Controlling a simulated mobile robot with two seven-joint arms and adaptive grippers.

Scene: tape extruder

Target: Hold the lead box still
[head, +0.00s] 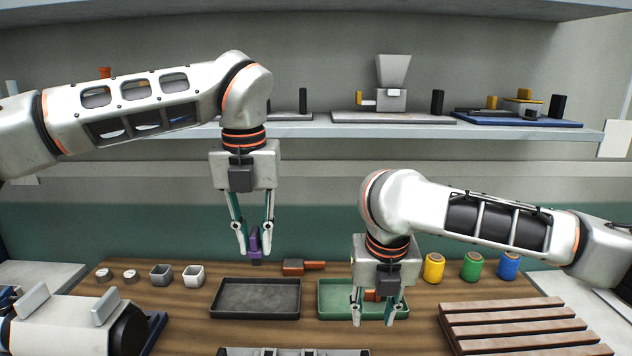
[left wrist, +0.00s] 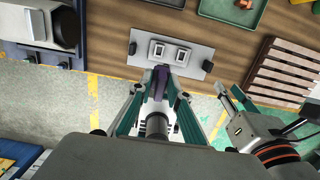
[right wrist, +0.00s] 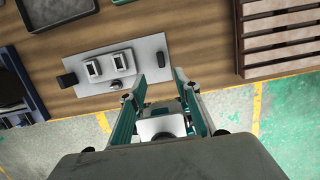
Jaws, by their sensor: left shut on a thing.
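In the left wrist view the purple piece (left wrist: 161,82) sits between the fingertips, over the near edge of a grey plate (left wrist: 188,55).
A black tray (head: 256,299) and green tray (head: 335,299) lie mid-bench; an orange piece (head: 372,295) is in the green one. A dark cup (head: 161,275) and white cup (head: 193,275) stand left, several spools (head: 471,267) right, and a slatted wooden rack (head: 515,325) front right.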

